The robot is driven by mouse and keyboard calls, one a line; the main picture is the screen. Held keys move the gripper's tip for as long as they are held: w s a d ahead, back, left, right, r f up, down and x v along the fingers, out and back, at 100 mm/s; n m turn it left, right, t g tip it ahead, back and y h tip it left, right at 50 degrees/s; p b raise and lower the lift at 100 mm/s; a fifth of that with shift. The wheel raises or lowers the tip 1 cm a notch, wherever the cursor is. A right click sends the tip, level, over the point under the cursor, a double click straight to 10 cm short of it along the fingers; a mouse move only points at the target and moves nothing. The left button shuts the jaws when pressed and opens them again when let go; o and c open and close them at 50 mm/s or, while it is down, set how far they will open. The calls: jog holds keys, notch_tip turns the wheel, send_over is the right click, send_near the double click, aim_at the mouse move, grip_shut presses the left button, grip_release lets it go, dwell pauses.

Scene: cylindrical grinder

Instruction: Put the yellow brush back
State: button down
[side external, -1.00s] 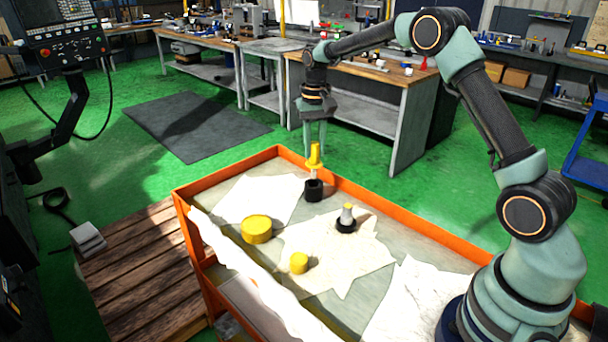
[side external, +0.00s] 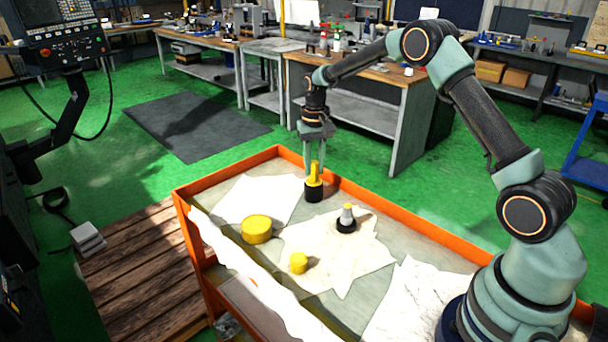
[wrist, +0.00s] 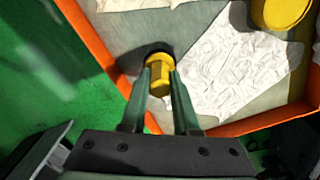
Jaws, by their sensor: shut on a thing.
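The yellow brush (side external: 314,172) stands upright in the black cup (side external: 314,193) near the back edge of the orange cart, with its lower end hidden inside the cup. My gripper (side external: 315,168) is above it, fingers pointing down and shut on the brush's handle. In the wrist view the yellow brush (wrist: 159,76) shows between the two fingertips of my gripper (wrist: 160,75). The black cup is mostly hidden there, with only a dark edge showing.
The orange-rimmed cart (side external: 400,229) also carries a large yellow round tin (side external: 257,229), a small yellow cylinder (side external: 298,263), and a grey-topped piece in a black holder (side external: 347,217). White cloths (side external: 345,262) lie on it. A workbench (side external: 385,95) stands behind.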

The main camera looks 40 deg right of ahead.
jog(key=shift+f, duration=0.15)
jog(key=c, duration=0.7)
grip_release()
jog(key=shift+o, duration=0.2)
jog(key=s+a+r+n+t, duration=0.1)
jog(key=s+a+r, duration=0.1)
jog(key=r, duration=0.7)
jog(key=s+a+r, duration=0.1)
jog(key=s+r, duration=0.1)
jog(key=r, duration=0.8)
jog(key=s+a+n+t, duration=0.2)
jog(key=s+a, duration=0.1)
jog(key=s, duration=0.6)
jog(key=s+a+f+n+t, duration=0.1)
jog(key=s+a+n+t, duration=0.1)
jog(key=s, duration=0.7)
jog(key=shift+s+a+f+n+t, duration=0.3)
jog(key=shift+a+n, duration=0.2)
jog(key=shift+a, duration=0.6)
